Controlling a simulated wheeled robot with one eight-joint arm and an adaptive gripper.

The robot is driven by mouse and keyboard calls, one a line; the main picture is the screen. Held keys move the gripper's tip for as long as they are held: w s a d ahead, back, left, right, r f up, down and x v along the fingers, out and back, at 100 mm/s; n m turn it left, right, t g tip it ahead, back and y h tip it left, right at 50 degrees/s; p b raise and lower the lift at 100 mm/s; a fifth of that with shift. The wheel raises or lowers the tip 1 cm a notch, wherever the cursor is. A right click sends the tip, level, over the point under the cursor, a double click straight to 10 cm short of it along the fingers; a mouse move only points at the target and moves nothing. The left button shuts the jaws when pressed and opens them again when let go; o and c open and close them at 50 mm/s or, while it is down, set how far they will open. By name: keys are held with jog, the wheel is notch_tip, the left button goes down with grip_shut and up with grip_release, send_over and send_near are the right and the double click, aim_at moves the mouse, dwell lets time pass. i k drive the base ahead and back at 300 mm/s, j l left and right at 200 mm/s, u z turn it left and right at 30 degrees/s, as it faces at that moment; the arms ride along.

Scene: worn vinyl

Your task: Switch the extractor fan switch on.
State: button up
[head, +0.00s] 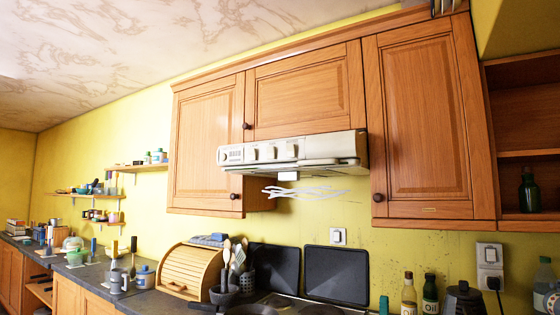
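A cream extractor hood (335,146) is mounted under the middle wall cabinet, with several pale controls (268,153) along its front. A white wall switch (338,236) with a small rocker is on the yellow wall below and right of the hood, above the hob covers. I cannot tell which of these is the extractor fan switch, nor whether any is on or off; they are too small. My gripper is not in view.
Wooden wall cabinets (425,120) flank the hood. Below the wall switch stand dark hob covers (336,275), a utensil pot (223,296) and a wooden bread bin (188,271). Bottles (430,295) and a plugged socket (490,254) are at the right. White wavy strips (305,192) show under the hood.

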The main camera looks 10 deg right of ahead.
aim_at(271, 154)
jog(key=k+l+u, duration=0.1)
jog(key=l, duration=0.35)
jog(key=k+l, duration=0.15)
jog(key=l, duration=0.25)
jog(key=k+l+u, duration=0.15)
jog(key=l, duration=0.25)
jog(key=i+l, duration=0.05)
